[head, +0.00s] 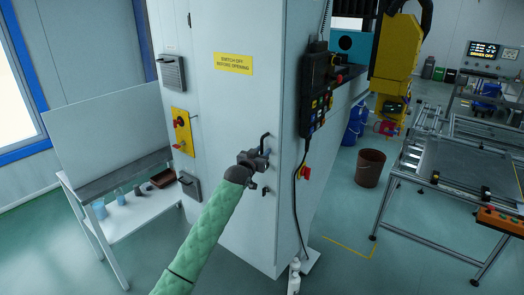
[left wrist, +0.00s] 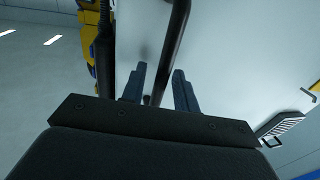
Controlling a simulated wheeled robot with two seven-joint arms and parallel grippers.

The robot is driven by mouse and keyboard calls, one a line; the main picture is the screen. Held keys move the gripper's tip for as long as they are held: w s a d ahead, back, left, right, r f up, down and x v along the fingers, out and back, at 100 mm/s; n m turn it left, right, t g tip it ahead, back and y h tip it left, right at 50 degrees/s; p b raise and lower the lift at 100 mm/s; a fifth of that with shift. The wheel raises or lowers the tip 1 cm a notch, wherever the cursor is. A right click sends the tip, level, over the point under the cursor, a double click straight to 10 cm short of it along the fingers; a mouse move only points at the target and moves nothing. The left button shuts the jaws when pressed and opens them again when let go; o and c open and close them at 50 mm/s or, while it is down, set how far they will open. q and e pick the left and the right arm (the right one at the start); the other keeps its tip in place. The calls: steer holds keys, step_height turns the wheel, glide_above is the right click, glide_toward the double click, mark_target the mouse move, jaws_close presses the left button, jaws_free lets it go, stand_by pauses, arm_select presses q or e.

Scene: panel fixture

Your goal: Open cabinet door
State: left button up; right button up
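The white cabinet door (head: 222,110) fills the middle of the head view and looks closed. Its dark bar handle (head: 265,140) is near the door's right edge. My left gripper (head: 258,158) is at the handle, on the end of my green-sleeved arm. In the left wrist view, the two fingers (left wrist: 160,88) stand apart, with the dark handle bar (left wrist: 170,50) running between them. Gaps show beside the bar, so the fingers do not look closed on it. The handle's lower end is partly hidden by the gripper. My right gripper is in neither view.
A white side table (head: 140,207) stands at left. A brown bucket (head: 370,168) and metal-framed conveyor (head: 455,165) are at right.

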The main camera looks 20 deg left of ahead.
arm_select(q)
steer(key=shift+w, duration=0.1)
jaws_close()
steer(key=shift+s+a, duration=0.1)
steer(key=shift+s, duration=0.15)
